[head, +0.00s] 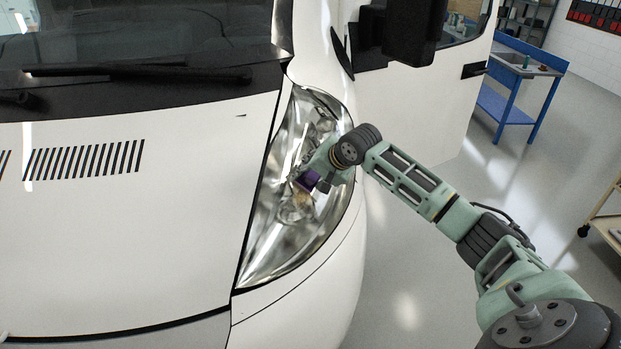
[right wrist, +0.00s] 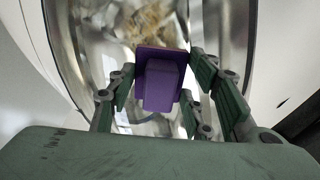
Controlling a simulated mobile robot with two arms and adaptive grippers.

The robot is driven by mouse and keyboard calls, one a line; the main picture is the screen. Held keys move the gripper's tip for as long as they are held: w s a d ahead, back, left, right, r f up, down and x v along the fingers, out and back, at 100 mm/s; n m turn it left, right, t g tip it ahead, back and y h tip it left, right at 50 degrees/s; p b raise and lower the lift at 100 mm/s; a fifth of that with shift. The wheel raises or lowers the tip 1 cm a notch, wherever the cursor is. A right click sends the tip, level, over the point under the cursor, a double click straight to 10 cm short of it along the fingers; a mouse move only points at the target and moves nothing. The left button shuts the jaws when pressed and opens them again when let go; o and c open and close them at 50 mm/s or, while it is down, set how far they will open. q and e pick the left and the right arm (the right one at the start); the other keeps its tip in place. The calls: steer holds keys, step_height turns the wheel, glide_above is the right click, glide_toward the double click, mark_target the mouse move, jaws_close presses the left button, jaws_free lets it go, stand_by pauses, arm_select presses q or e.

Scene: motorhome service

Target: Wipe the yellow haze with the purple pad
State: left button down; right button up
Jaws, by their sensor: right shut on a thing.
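The purple pad (right wrist: 161,82) is held by its block between the fingers of my right gripper (right wrist: 160,88), which is shut on it. In the head view the pad (head: 308,180) is at the middle of the headlight (head: 275,245), close to its lens; I cannot tell whether it touches. The yellow haze (right wrist: 150,22) shows as a brownish-yellow patch on the lens just beyond the pad. In the head view the haze (head: 300,198) shows just below the pad, partly hidden by it. My right gripper (head: 318,180) comes in from the right. My left gripper is not in view.
The white motorhome's hood (head: 130,220) lies left of the headlight. The black side mirror (head: 412,30) hangs above my right arm. A blue workbench (head: 515,85) stands at the back right. The floor (head: 420,240) right of the vehicle is clear.

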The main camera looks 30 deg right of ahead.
mark_target(300, 206)
steer(key=shift+w+d+r+p, duration=0.65)
steer(key=shift+d+p, duration=0.05)
steer(key=shift+w+d+r, duration=0.3)
steer(key=shift+w+d, duration=0.25)
steer(key=shift+d, duration=0.05)
steer(key=shift+r+p, duration=0.1)
steer(key=shift+p, duration=0.75)
steer(key=shift+s+a+f+p, duration=0.3)
steer(key=shift+s+a+f, duration=0.2)
steer(key=shift+s+f, duration=0.05)
steer(key=shift+s+a+f, duration=0.85)
steer(key=shift+s+a, duration=0.15)
steer(key=shift+a, duration=0.15)
steer(key=shift+s+a+f, duration=0.8)
steer(key=shift+s+a, duration=0.2)
steer(key=shift+a, duration=0.15)
steer(key=shift+s+a+f, duration=0.85)
steer(key=shift+s+a, duration=0.15)
steer(key=shift+a, duration=0.15)
steer(key=shift+v, duration=3)
steer(key=shift+d+r, duration=0.1)
